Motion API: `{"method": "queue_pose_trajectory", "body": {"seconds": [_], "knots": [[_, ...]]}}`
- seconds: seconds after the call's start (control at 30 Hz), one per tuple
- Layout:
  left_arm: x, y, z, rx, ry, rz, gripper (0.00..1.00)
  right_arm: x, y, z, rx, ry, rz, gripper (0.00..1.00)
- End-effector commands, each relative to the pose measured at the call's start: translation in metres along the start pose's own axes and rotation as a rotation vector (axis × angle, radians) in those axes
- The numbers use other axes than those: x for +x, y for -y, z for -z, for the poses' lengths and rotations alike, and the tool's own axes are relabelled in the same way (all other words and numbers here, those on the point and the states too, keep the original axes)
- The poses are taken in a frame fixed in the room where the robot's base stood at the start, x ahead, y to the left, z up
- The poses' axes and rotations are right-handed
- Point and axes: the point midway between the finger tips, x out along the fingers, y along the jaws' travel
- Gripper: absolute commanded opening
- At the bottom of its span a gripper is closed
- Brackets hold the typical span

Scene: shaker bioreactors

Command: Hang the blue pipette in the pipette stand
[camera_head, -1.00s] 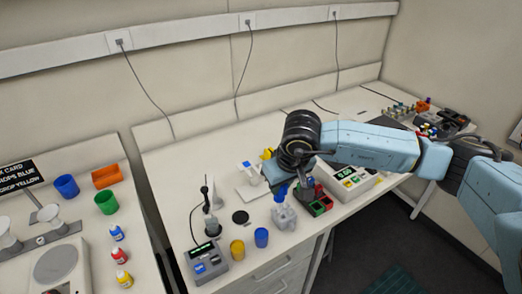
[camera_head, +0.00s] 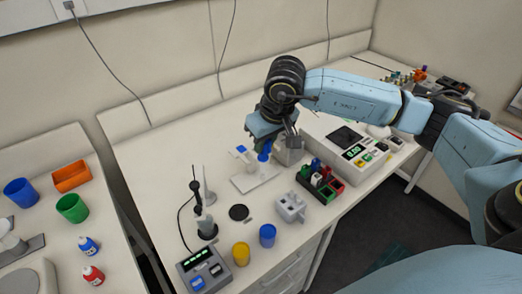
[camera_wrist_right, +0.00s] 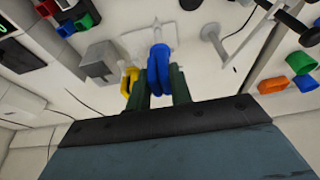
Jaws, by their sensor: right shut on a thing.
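My right gripper (camera_head: 270,138) is shut on the blue pipette (camera_head: 264,153), which points down over the pipette stand. In the right wrist view the blue pipette (camera_wrist_right: 158,68) sits between the two dark green fingers. The white pipette stand (camera_head: 262,180) stands on the bench, its base under and just left of the pipette. A small blue-and-white part (camera_head: 241,150) shows at its top left. In the wrist view a yellow pipette (camera_wrist_right: 130,80) is close beside one finger. I cannot tell whether the blue pipette touches the stand. My left gripper is not in view.
A grey block with holes (camera_head: 290,208) and a rack of coloured pieces (camera_head: 320,182) stand in front and right. A white device (camera_head: 350,150) is farther right. Yellow (camera_head: 241,254) and blue (camera_head: 267,236) cups stand near the front edge. The bench back left is clear.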

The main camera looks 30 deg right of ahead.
Motion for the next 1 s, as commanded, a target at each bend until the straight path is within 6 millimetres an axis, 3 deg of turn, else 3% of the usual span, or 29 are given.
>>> {"method": "queue_pose_trajectory", "body": {"seconds": [0.1, 0.67, 1.0], "knots": [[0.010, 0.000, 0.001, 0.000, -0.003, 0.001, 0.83, 0.009, 0.000, -0.003, 0.000, -0.001, 0.000, 0.00], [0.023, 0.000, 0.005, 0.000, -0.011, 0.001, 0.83, 0.034, 0.000, -0.001, 0.000, 0.000, 0.000, 0.00], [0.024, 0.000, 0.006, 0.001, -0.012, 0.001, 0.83, 0.036, 0.000, -0.001, 0.000, -0.001, 0.000, 0.00]]}}
